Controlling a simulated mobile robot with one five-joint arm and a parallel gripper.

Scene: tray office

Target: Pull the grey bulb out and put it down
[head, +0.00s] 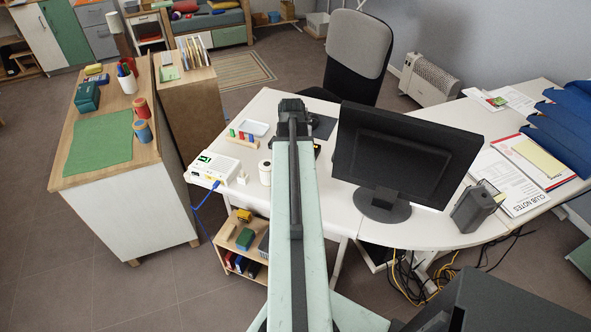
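I cannot make out a grey bulb anywhere in the head view. My arm reaches away over the white desk (432,226), and the dark end with my gripper (292,104) is at the desk's far left part, left of the black monitor. The fingers and whatever is between or below them are hidden by my arm, so I cannot tell whether it is open or shut.
Left of my arm are a white device (211,169) with a blue cable, a wooden rack with coloured pieces (240,139) and a white roll (265,172). The monitor (392,155) stands to the right. A green mat (99,143) lies on the left cabinet.

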